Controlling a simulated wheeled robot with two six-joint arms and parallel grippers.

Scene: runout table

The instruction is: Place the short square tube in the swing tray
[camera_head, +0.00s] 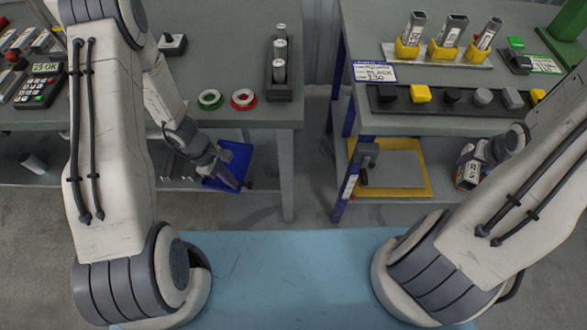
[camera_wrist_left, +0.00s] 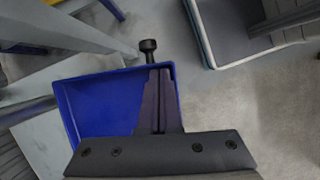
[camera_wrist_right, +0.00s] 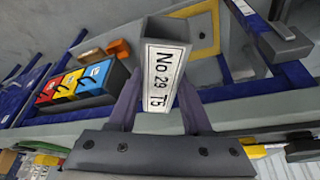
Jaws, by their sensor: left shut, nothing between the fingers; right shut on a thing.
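A short grey square tube (camera_wrist_right: 163,60) with a white "No 29" label is held between the fingers of my right gripper (camera_wrist_right: 158,100). In the head view, the tube (camera_head: 467,172) is low beside the right bench, partly behind my arm. A blue tray (camera_head: 238,152) with a dark knob sits low at the left bench; I take it as the swing tray. In the left wrist view, the tray (camera_wrist_left: 90,110) looks empty where visible. My left gripper (camera_wrist_left: 160,73) is shut and empty over the tray's edge, its tips close to the knob (camera_wrist_left: 149,46); contact is unclear.
Several tubes stand in yellow holders (camera_head: 408,48) on the right bench, behind a black rail (camera_head: 380,108) of small blocks. Below is a yellow-edged grey plate (camera_head: 423,180). The left bench (camera_head: 150,105) holds rings and a rack. A floor gap separates the benches.

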